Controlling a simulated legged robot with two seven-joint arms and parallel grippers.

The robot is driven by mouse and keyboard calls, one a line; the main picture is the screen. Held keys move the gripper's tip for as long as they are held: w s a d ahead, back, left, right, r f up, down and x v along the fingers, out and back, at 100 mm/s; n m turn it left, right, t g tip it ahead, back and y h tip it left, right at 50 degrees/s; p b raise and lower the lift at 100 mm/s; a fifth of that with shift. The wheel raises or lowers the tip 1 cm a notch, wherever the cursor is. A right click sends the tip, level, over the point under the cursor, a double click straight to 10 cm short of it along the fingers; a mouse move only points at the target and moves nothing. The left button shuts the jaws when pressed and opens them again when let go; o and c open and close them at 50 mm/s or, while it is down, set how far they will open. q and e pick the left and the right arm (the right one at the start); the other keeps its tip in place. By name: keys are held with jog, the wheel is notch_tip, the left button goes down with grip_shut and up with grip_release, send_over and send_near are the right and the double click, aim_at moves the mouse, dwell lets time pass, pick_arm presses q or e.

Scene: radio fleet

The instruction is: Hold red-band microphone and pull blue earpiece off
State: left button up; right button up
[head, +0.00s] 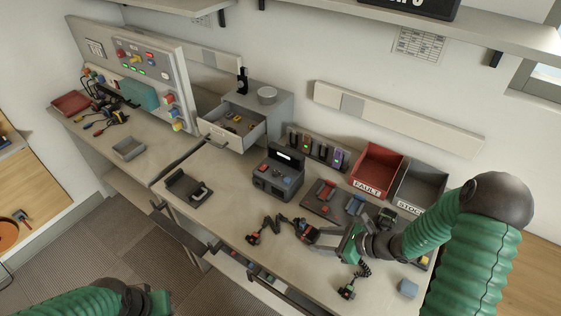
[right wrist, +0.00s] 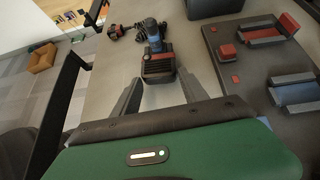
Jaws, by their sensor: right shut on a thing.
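My right gripper (head: 322,237) is shut on a dark microphone with a red band (head: 303,231), just above or at the bench top; I cannot tell which. In the right wrist view the red-band microphone (right wrist: 158,66) lies between the two fingers (right wrist: 160,92). A blue piece (right wrist: 151,30), which looks like the blue earpiece, sits at its far end, touching it. A coiled black cord runs left to a small dark piece with red (head: 254,238), also in the right wrist view (right wrist: 115,32). My left arm enters at the bottom left; its fingers are outside the picture.
A dark tray with red and blue blocks (head: 322,208) is close behind the right gripper. A dark device (head: 278,172) stands behind. Red FAULT (head: 378,168) and grey STOCK (head: 420,186) bins are at the back right. Another corded piece (head: 347,292) lies near the front edge.

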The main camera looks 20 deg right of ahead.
jog(key=shift+f, duration=0.1)
jog(key=o, duration=1.1)
jog(key=shift+o, duration=0.2)
jog(key=shift+d, duration=0.1)
